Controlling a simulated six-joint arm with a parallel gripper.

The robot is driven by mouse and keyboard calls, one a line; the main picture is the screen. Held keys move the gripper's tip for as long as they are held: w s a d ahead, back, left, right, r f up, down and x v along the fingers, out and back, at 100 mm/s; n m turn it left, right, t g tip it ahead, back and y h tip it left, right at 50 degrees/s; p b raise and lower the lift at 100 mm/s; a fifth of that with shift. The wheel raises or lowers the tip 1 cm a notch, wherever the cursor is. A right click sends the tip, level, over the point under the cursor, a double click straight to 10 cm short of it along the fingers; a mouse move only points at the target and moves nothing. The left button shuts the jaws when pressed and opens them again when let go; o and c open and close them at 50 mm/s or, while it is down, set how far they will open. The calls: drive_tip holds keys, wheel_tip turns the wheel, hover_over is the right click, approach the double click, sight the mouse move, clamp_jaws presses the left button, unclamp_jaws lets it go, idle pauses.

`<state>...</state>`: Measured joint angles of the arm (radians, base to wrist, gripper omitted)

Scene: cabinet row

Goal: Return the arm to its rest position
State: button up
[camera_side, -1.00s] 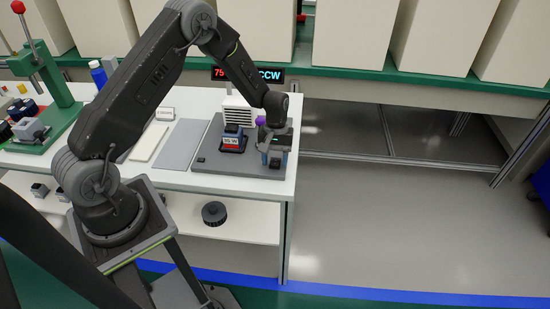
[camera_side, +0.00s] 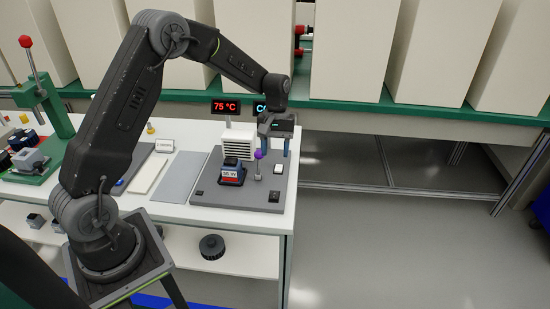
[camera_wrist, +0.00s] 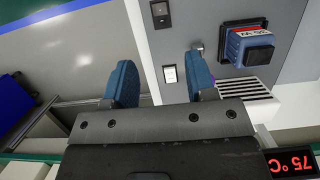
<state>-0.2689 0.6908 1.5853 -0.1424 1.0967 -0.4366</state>
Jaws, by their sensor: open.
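My gripper (camera_side: 275,143) is open and empty in the side view, raised above the right part of the grey plate (camera_side: 208,190) on the white table. In the wrist view its two blue fingers (camera_wrist: 163,85) stand apart with nothing between them. A small post with a purple knob (camera_side: 258,156) stands upright on the plate, just below and left of the fingers. My arm reaches from its base at the lower left up and over to the right.
On the plate are a dark block with a red and white label (camera_side: 232,172), a white vented box (camera_side: 238,143) and a white switch (camera_side: 278,169). A red "75 °C" display (camera_side: 226,107) stands behind. A green press (camera_side: 45,110) is at left. The floor (camera_side: 400,230) right of the table is clear.

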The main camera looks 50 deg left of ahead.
drive_tip(key=s+d+r+m+t+y, duration=0.1)
drive_tip(key=s+d+r+m+t, duration=0.15)
drive_tip(key=s+r, duration=0.4)
drive_tip(key=s+d+r+m+t+y, duration=0.15)
drive_tip(key=s+d+r, duration=0.25)
drive_tip(key=r, duration=0.6)
drive_tip(key=s+d+r+m+t, duration=0.1)
drive_tip(key=s+d+m+t, duration=0.1)
drive_tip(key=s, duration=0.5)
drive_tip(key=s+d+r+m+t, duration=0.1)
drive_tip(key=s+m, duration=0.2)
drive_tip(key=s, duration=0.4)
drive_tip(key=shift+s+d+r+t, duration=0.25)
drive_tip(key=shift+s+d+t, duration=0.1)
drive_tip(key=shift+s+t, duration=0.05)
